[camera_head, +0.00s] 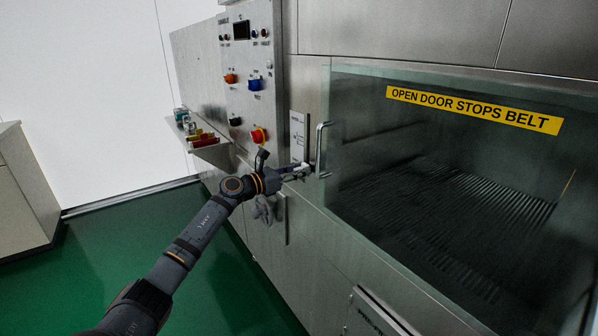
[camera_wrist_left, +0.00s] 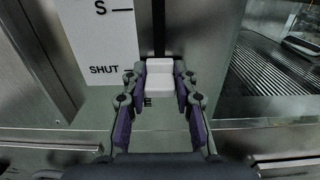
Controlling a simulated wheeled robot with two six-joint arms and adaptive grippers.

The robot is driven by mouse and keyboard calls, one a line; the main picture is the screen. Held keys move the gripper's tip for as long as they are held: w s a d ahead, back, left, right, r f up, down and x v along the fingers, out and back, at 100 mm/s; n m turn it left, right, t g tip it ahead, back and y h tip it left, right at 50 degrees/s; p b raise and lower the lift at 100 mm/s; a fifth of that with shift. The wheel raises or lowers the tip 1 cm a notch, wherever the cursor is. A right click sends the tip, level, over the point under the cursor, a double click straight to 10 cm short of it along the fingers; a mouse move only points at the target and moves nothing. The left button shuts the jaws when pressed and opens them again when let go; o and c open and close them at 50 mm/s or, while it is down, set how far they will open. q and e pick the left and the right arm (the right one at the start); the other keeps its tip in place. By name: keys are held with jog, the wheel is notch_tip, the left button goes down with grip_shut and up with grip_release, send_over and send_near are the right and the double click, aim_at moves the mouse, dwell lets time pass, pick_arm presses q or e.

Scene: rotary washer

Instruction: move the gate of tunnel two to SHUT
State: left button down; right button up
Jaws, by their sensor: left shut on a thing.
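The gate's handle is a white block (camera_wrist_left: 159,77), also visible in the head view (camera_head: 303,167). My left gripper (camera_head: 298,171) is shut on it, with one finger on each side in the left wrist view (camera_wrist_left: 160,84). A dark vertical slot (camera_wrist_left: 158,30) runs up from the block. Beside it, a white label plate (camera_wrist_left: 97,45) reads SHUT near its bottom, about level with the block; its upper text is cut off. The plate also shows in the head view (camera_head: 298,135). My right gripper is not in view.
A glass door (camera_head: 450,190) with a metal bar handle (camera_head: 322,150) stands just right of the gripper. A panel with several knobs (camera_head: 250,75) is above left. A hand wheel (camera_head: 264,209) sits below my left wrist. A small shelf (camera_head: 205,142) holds items.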

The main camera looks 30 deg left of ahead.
aim_at(308, 139)
pick_arm(q)
jog(key=shift+f, duration=0.3)
jog(key=c, duration=1)
grip_release()
jog(key=shift+c, duration=0.2)
jog(key=shift+r, duration=0.1)
jog(key=shift+r, duration=0.35)
notch_tip(308, 139, up, 9)
jog(key=shift+r, duration=0.15)
